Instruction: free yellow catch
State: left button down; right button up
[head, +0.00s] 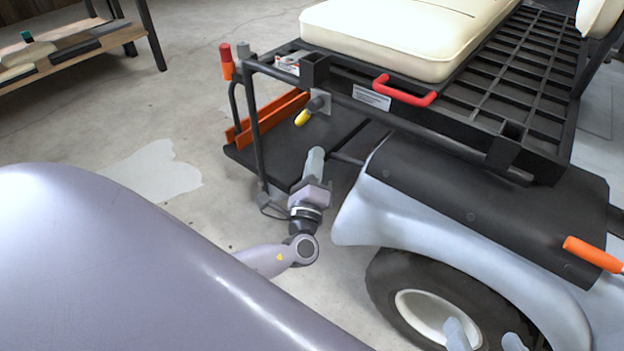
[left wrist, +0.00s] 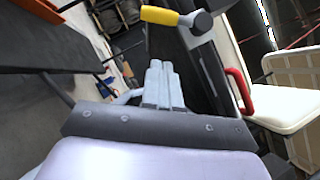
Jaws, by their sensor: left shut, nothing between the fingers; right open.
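The yellow catch (head: 303,117) is a short yellow-gripped lever on a dark pivot at the cart's rear corner, below the black rack frame. It also shows at the top of the left wrist view (left wrist: 160,15). My left gripper (head: 316,152) is shut and empty, pointing up just below and slightly right of the catch, apart from it in the picture. Its closed fingers (left wrist: 158,72) show below the catch in the left wrist view. My right gripper (head: 485,337) shows only as two separated pale fingertips at the bottom edge, in front of the wheel; it is open.
A red handle (head: 404,90) is fixed to the rack (head: 480,110), beside a cream cushion (head: 390,35). Orange bars (head: 268,118) lie on the black rear platform (head: 290,150). A black fender (head: 480,195) and wheel stand right of my left arm. An orange grip (head: 592,253) sticks out right.

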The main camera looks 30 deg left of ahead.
aim_at(307, 113)
pick_arm(q)
jog(key=w+a+r, duration=0.3)
jog(key=a, duration=0.1)
jog(key=shift+w, duration=0.1)
dwell(0.4)
